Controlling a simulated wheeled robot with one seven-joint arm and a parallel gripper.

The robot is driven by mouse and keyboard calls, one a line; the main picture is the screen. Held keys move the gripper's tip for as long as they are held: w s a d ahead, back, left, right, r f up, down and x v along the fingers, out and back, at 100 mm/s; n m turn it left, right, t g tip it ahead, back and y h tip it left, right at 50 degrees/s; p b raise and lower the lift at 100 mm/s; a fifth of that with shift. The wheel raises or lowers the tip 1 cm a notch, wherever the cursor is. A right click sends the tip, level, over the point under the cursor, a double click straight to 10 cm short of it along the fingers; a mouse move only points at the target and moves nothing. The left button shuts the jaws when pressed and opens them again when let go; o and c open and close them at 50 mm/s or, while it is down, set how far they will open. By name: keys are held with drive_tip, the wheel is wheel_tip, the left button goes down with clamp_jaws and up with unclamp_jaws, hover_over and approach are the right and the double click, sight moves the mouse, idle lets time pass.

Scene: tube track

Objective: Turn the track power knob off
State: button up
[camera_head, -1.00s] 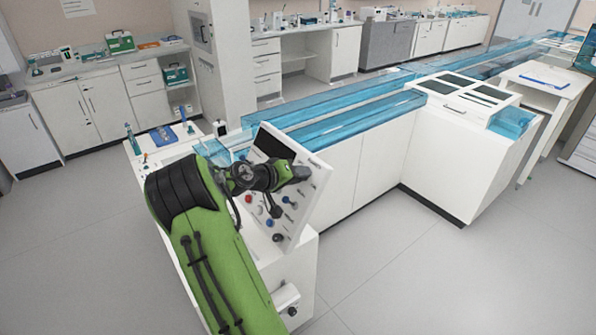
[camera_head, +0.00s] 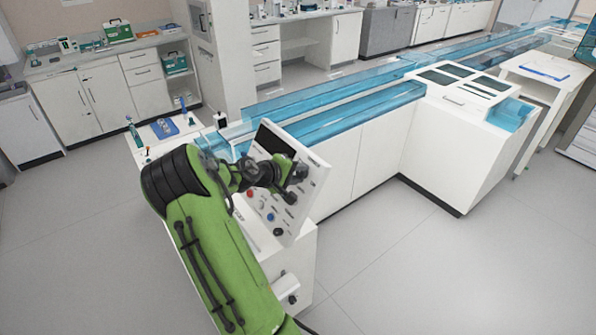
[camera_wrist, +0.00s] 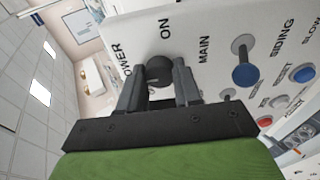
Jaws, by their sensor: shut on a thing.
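The white control panel (camera_head: 305,190) stands tilted at the end of the track, with a dark screen at its top. In the wrist view the black power knob (camera_wrist: 159,71) sits on the panel (camera_wrist: 215,30) beside the words POWER and ON. My gripper (camera_wrist: 160,88) has one finger on each side of this knob and is shut on it. The knob's lower part is hidden between the fingers. In the head view my gripper (camera_head: 296,178) is at the panel face, and the knob cannot be made out there.
A blue lever (camera_wrist: 245,75) marked MAIN stands right of the knob. Blue (camera_wrist: 302,73) and red (camera_wrist: 265,121) buttons lie further right. The blue clear-covered track (camera_head: 350,105) runs behind the panel. The floor at right (camera_head: 400,270) is clear.

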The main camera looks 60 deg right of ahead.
idle(0.3)
drive_tip(key=o, duration=1)
drive_tip(key=shift+o, duration=0.2)
drive_tip(key=v, duration=1.5)
drive_tip(key=shift+a+r, duration=0.2)
drive_tip(key=shift+a, duration=0.15)
drive_tip(key=shift+w, duration=0.15)
